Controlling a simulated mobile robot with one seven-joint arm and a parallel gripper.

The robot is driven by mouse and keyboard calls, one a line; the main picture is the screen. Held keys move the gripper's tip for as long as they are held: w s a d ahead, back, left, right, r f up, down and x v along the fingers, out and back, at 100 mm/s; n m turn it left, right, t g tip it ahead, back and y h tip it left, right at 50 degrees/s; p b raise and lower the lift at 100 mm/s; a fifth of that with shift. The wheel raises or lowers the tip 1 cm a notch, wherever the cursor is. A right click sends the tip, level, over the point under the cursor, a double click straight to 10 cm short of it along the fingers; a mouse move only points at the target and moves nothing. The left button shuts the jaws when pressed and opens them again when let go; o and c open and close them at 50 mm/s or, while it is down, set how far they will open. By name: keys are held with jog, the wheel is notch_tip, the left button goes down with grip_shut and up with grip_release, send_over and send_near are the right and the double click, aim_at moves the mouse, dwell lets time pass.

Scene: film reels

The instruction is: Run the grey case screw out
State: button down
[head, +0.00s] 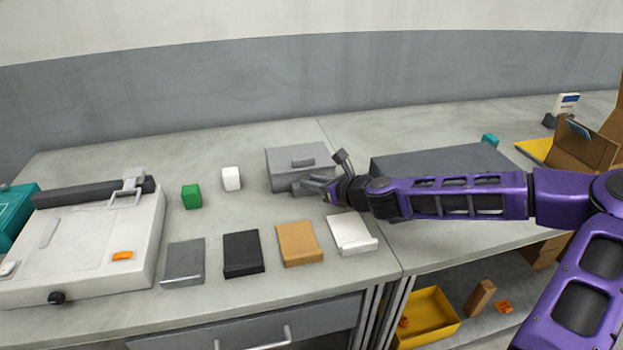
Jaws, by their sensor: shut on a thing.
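Grey, black, tan and white blocks (243,254) stand in a row in front of the case. Green (191,197) and white (231,178) small blocks are to its left. A white machine (85,240) fills the left. A dark grey box (435,160) lies behind my arm.

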jog(key=shift+n+g+y, duration=0.3)
jog(key=shift+n+y, duration=0.2)
jog(key=shift+y, duration=0.1)
jog(key=c, duration=0.7)
grip_release()
jog(key=shift+w+d, duration=0.1)
